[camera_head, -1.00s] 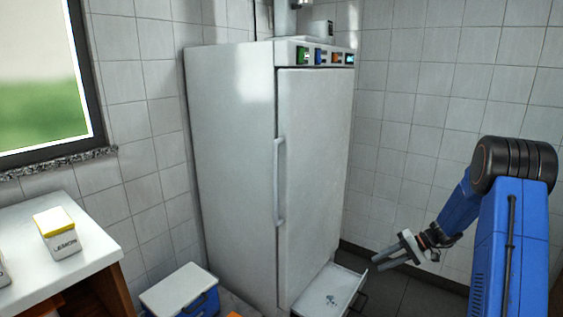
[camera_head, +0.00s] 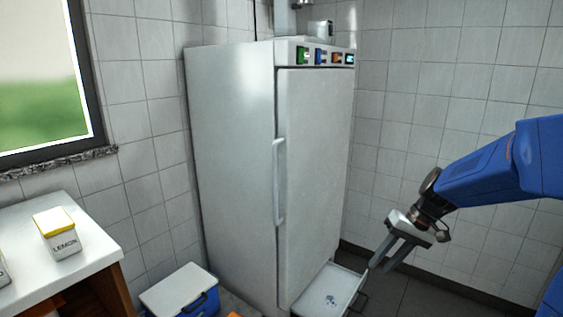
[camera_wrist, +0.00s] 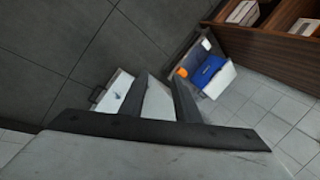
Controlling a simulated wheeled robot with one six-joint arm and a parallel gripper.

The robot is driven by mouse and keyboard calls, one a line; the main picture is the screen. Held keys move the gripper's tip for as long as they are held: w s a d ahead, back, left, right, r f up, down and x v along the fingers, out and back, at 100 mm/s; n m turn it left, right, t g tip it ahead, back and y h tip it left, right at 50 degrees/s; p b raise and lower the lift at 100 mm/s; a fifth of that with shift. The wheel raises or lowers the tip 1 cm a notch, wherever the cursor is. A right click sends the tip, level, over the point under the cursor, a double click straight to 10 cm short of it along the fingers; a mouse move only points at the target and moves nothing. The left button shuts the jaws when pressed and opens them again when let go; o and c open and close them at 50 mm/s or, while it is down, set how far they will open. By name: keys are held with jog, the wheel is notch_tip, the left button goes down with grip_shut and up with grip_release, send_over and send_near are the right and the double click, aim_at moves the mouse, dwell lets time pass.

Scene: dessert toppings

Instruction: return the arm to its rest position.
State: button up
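My gripper (camera_head: 377,269) is in the right half of the head view, pointing down and left, near the open drawer (camera_head: 318,305) at the foot of the white fridge. Its two fingers stand apart with nothing held between them. My blue arm reaches in from the right edge. In the wrist view the fingers of my gripper (camera_wrist: 157,76) are spread, with a pale surface behind the gap. The drawer (camera_wrist: 113,92) shows just left of them.
The tall white fridge (camera_head: 235,150) stands in the middle, door shut. A blue and white cooler box (camera_head: 180,290) is on the floor to its left. A counter (camera_head: 95,252) at the left holds a lemon container (camera_head: 56,235). Tiled wall and dark floor lie right of the fridge.

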jog(key=s+r+t+h, duration=0.2)
jog(key=s, duration=0.9)
jog(key=s+r+t+h, duration=0.2)
jog(key=s+h, duration=0.1)
jog(key=s, duration=0.9)
jog(key=shift+s+d+r, duration=0.2)
jog(key=shift+s, duration=0.1)
